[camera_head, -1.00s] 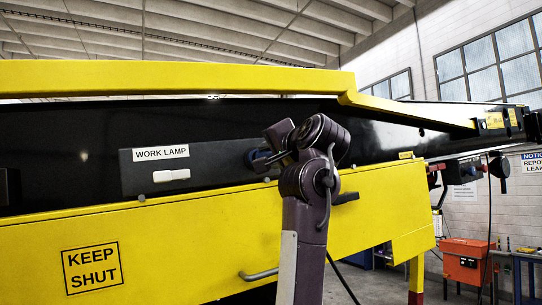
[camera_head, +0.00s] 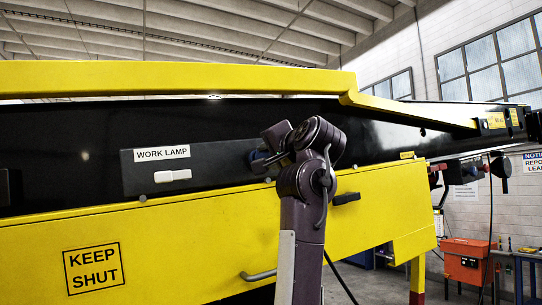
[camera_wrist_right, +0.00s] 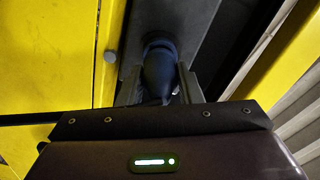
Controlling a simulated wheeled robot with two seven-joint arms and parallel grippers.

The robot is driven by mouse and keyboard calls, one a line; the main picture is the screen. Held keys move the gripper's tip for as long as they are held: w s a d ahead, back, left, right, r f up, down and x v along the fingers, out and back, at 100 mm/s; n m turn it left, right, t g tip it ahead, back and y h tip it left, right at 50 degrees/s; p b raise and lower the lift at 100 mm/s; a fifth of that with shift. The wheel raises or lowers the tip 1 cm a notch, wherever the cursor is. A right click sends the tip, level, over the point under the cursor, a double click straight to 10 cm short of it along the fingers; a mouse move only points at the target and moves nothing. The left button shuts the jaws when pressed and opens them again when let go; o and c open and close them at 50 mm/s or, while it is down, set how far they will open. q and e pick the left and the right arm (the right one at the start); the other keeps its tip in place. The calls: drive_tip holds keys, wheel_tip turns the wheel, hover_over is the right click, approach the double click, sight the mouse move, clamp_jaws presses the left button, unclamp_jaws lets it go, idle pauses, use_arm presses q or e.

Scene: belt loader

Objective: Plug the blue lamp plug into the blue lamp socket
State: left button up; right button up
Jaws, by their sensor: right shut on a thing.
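My right gripper (camera_wrist_right: 160,88) is shut on the blue lamp plug (camera_wrist_right: 160,75), with one finger on each side of it. The plug points at the dark panel, and its far end meets a round dark-blue rim, the blue lamp socket (camera_wrist_right: 158,42). I cannot tell how deep the plug sits in it. In the head view the right gripper (camera_head: 270,160) is at the right end of the work lamp box (camera_head: 215,172), and a bit of blue (camera_head: 256,156) shows beside it; the rest is hidden by the gripper and wrist. My left gripper is not in view.
The box carries a WORK LAMP label (camera_head: 162,153) and a white switch (camera_head: 174,175). A yellow cover (camera_head: 180,235) with a KEEP SHUT sign lies below, with a grey handle (camera_head: 258,275). A yellow rail (camera_head: 170,77) runs above. An orange box (camera_head: 466,262) stands far right.

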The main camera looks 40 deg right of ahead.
drive_tip(key=shift+w+d, duration=0.25)
drive_tip(key=shift+w, duration=0.45)
drive_tip(key=o, duration=1.3)
drive_tip(key=shift+c, duration=0.2)
drive_tip(key=shift+s+a+f+b, duration=0.15)
drive_tip(key=shift+s+b, duration=0.35)
drive_tip(key=b+v, duration=0.3)
drive_tip(key=v, duration=0.3)
drive_tip(key=shift+s+b, duration=0.3)
drive_tip(key=shift+s, duration=0.1)
